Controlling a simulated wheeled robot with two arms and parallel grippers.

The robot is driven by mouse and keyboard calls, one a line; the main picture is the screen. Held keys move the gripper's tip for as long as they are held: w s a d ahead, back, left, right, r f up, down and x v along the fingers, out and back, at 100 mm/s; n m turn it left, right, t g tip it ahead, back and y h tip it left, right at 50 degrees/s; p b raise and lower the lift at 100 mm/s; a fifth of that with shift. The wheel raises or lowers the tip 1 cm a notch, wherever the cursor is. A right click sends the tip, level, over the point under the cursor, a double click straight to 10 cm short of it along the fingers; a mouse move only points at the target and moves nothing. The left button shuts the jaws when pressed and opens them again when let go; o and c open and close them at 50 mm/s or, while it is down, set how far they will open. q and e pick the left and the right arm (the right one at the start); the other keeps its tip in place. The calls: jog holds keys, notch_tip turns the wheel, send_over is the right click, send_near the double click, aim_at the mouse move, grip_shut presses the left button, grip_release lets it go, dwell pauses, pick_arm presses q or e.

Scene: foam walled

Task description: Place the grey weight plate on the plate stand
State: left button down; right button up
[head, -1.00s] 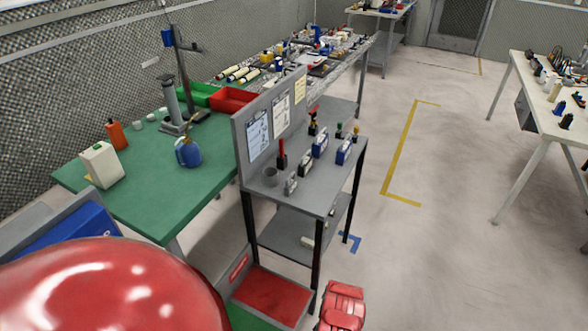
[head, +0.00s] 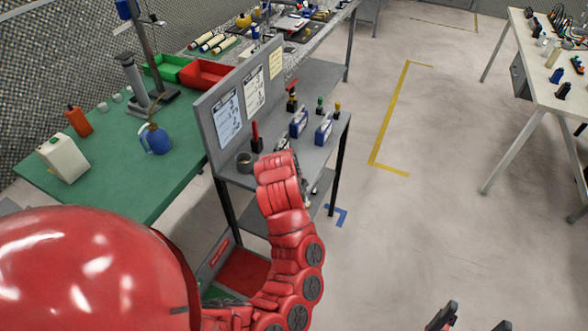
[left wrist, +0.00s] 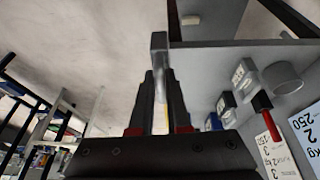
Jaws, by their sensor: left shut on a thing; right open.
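In the left wrist view, my left gripper (left wrist: 161,92) is shut on a narrow grey piece, seen edge-on, which I take to be the grey weight plate (left wrist: 159,48). It stands out beyond the fingertips, beside the edge of a grey bench. In the head view, my red left arm reaches up in front of this grey bench (head: 313,155) and hides its front part, the gripper and most of the plate. I cannot tell for sure which item is the plate stand. My right gripper (head: 468,322) is open and empty over the floor at the bottom edge.
The bench holds a grey cup (head: 245,162), a red-handled item (head: 256,138) and blue-and-white blocks (head: 324,130). Its back panel (head: 205,120) carries paper sheets. A green table (head: 110,160) stands left, with a blue jug (head: 155,139).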

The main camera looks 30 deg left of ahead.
pick_arm(q)
jog(key=w+a+f+b, duration=0.1)
jog(key=w+a+b, duration=0.2)
jog(key=w+a, duration=0.4)
jog(key=shift+w, duration=1.25)
notch_tip(320, 180, down, 3)
jog(key=shift+a+p, duration=0.1)
jog(key=shift+p, duration=0.85)
jog(key=shift+f, duration=0.3)
jog(key=shift+f, duration=0.1)
jog(key=c, duration=1.3)
grip_release()
jog(key=shift+f, duration=0.1)
jog(key=o, duration=0.4)
